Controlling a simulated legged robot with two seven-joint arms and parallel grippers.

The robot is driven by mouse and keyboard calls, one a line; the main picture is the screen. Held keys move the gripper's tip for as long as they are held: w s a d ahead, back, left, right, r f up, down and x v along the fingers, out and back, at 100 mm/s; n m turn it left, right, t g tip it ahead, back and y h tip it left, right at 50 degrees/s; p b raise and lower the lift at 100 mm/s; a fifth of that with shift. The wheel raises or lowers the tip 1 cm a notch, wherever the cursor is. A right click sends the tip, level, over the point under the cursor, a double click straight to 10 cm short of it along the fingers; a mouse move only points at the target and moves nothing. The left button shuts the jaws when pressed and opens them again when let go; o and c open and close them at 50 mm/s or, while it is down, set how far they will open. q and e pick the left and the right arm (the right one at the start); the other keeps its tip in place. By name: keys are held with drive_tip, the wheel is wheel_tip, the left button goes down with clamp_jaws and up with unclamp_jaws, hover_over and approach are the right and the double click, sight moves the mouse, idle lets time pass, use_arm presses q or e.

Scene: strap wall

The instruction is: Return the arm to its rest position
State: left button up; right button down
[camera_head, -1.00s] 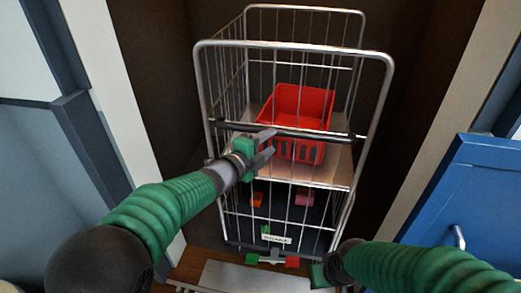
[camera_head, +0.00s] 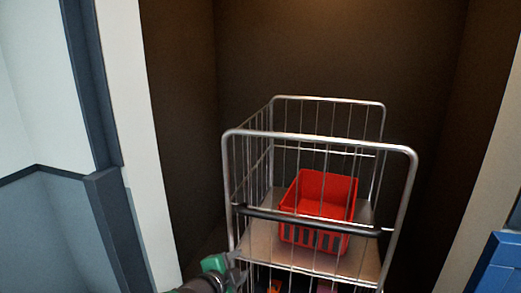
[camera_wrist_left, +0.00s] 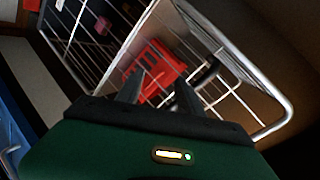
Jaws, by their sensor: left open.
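My left gripper (camera_head: 230,265) shows at the bottom edge of the head view, green with grey fingers. It is open and empty, at the lower left of the wire cart's front. In the left wrist view its two dark fingers (camera_wrist_left: 157,90) stand apart with the cart behind them. The right gripper is in neither view. The metal wire cart (camera_head: 232,175) stands in a dark recess, with a dark bar or strap (camera_head: 300,222) across its front. A red basket (camera_head: 318,195) sits on its shelf; it also shows in the left wrist view (camera_wrist_left: 158,62).
A white post (camera_head: 140,150) and a grey-blue panel (camera_head: 70,225) border the recess on the left. A blue cabinet (camera_head: 500,265) stands at the lower right. The cart's lower part is cut off by the head view's bottom edge.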

use_arm(q)
drive_tip(key=s+a+f+n+g+y, duration=0.4)
drive_tip(key=s+a+f+n+g, duration=0.1)
drive_tip(key=s+a+f+n, duration=0.65)
drive_tip(key=s+a+f+n+g, duration=0.2)
drive_tip(key=s+n, duration=0.1)
drive_tip(key=s, duration=0.4)
drive_tip(key=s+a+f+n+g, duration=0.1)
drive_tip(key=s+f+n+g, duration=0.1)
drive_tip(key=s, duration=0.4)
wheel_tip(320, 180, up, 15)
drive_tip(key=p, duration=1.5)
drive_tip(key=shift+r+y, duration=0.15)
drive_tip(key=shift+y, duration=0.25)
